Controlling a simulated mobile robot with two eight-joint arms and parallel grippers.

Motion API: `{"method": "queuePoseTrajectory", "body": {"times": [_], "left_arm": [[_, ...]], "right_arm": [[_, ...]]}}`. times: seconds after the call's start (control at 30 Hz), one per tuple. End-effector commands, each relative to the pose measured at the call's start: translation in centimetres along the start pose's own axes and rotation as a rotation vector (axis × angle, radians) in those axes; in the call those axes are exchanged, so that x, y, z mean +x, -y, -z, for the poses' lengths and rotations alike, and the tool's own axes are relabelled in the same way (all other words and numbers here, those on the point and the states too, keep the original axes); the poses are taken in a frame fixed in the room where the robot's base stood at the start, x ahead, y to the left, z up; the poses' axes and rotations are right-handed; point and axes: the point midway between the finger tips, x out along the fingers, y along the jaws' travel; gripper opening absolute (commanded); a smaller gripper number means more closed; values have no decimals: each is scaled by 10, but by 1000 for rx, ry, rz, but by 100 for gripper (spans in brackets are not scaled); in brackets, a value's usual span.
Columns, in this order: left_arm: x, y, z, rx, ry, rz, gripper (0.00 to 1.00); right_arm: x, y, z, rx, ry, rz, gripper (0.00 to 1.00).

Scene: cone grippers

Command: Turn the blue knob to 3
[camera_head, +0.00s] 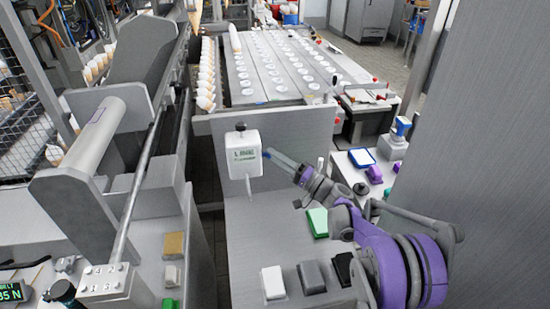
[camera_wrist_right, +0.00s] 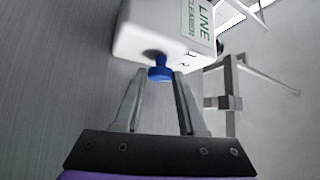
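A white box labelled LINE CLEANER (camera_wrist_right: 180,28) hangs on a grey panel, and it also shows in the head view (camera_head: 243,165). A blue knob (camera_wrist_right: 160,72) sticks out of its underside in the right wrist view. My right gripper (camera_wrist_right: 159,76) is open, with one finger on each side of the knob near the fingertips. A gap shows between knob and fingers, and I cannot tell whether either touches. In the head view my right gripper (camera_head: 269,155) reaches the box's lower right. No number scale is readable at the knob. My left gripper is not in view.
Below the box, a grey bench holds a green block (camera_head: 317,222), a white block (camera_head: 273,283), a grey block (camera_head: 311,277) and a black piece (camera_head: 344,268). A numbered box (camera_head: 107,284) stands at the lower left. A tall grey panel (camera_head: 480,150) bounds the right.

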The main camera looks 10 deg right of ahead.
Motion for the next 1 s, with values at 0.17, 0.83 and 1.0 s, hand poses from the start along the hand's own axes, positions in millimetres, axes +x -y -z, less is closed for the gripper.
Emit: {"method": "queuePoseTrajectory", "body": {"times": [0.17,0.83,1.0], "left_arm": [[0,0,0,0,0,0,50],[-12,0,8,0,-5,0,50],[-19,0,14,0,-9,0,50]], "right_arm": [[0,0,0,0,0,0,0],[1,7,1,195,0,-198,0],[2,10,2,309,0,-312,0]]}}
